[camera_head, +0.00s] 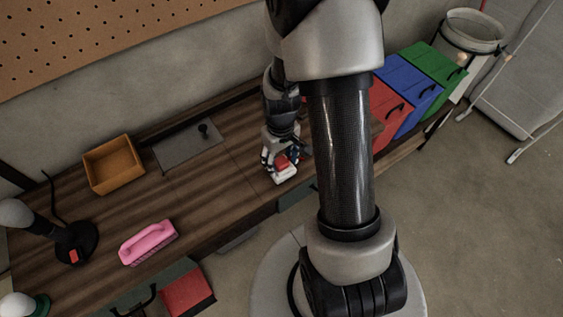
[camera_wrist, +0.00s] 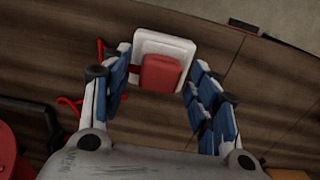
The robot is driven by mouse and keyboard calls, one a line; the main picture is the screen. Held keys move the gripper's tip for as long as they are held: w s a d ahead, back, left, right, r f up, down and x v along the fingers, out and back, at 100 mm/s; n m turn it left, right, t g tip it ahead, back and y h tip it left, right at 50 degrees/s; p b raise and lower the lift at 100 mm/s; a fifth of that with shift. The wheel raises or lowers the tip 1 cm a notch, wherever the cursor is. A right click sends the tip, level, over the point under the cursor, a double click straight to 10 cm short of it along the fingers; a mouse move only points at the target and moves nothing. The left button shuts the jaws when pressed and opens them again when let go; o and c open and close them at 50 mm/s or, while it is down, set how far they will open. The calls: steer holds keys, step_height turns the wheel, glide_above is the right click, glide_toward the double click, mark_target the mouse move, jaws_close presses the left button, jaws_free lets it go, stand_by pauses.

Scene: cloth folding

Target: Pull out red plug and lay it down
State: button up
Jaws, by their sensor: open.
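The red plug (camera_wrist: 161,72) sits on a white socket plate (camera_wrist: 178,44) in the wrist view, with the fingers on either side of it. A red cord (camera_wrist: 70,102) shows to the left of the plug. My gripper (camera_wrist: 160,85) is open around the plug, with a gap visible at its right side. In the head view the red plug (camera_head: 282,161) and white socket (camera_head: 285,176) show at the table's front edge, under my gripper (camera_head: 279,158). The fingertips are partly hidden there by the arm.
Red, blue (camera_head: 408,84) and green boxes stand at the right. Bare table lies left of my gripper.

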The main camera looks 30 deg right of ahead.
mark_target(281, 161)
steer(key=shift+c, duration=0.5)
jaws_close()
stand_by(0.3)
steer(key=shift+r, duration=0.1)
steer(key=shift+r+p, duration=2.4)
steer(key=shift+r, duration=0.55)
